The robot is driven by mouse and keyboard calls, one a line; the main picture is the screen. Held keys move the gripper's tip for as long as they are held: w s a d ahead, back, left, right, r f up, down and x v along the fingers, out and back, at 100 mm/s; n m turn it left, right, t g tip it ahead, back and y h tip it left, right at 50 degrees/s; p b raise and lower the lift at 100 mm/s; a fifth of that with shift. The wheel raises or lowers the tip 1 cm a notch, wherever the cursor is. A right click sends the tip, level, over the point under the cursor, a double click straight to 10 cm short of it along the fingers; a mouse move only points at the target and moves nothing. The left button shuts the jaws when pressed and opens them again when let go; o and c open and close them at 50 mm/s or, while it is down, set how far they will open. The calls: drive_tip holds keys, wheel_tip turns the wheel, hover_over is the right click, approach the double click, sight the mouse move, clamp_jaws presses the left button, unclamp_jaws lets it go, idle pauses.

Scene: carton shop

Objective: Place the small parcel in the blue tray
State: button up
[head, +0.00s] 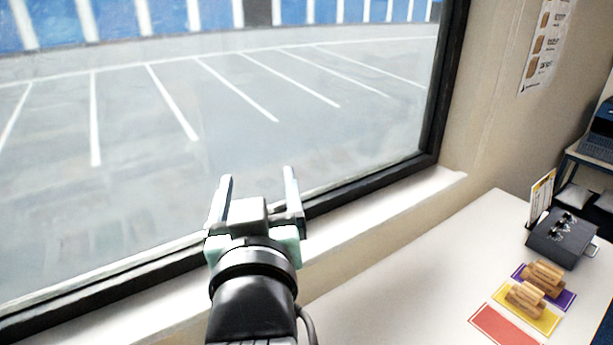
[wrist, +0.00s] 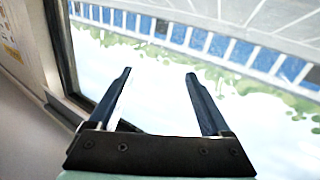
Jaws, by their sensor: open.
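My gripper (head: 258,182) is open and empty, held up in front of the window in the head view. In the wrist view my gripper (wrist: 160,82) also shows its two fingers apart, with nothing between them but the window scene. I see no small parcel that I can make out for certain, and no blue tray, in either view.
A white table (head: 400,282) stands at the lower right. On it are red, yellow (head: 548,322) and purple mats, wooden blocks (head: 545,275) on two of them, and a dark grey box (head: 562,238) with a card behind. The window sill (head: 370,211) runs behind my gripper.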

drive_tip(key=s+d+r+t, duration=0.2)
drive_tip(key=s+r+t, duration=0.1)
drive_tip(key=r, duration=0.5)
drive_tip(key=s+d+r+m+t+h, duration=0.1)
drive_tip(key=s+d+r+t, duration=0.1)
drive_tip(key=s+r, duration=0.3)
drive_tip(key=s+d+r+m+t+h, duration=0.1)
drive_tip(key=s+r+t, duration=0.3)
drive_tip(key=r, duration=0.7)
drive_tip(key=shift+s+d, duration=0.25)
drive_tip(key=shift+d, duration=0.15)
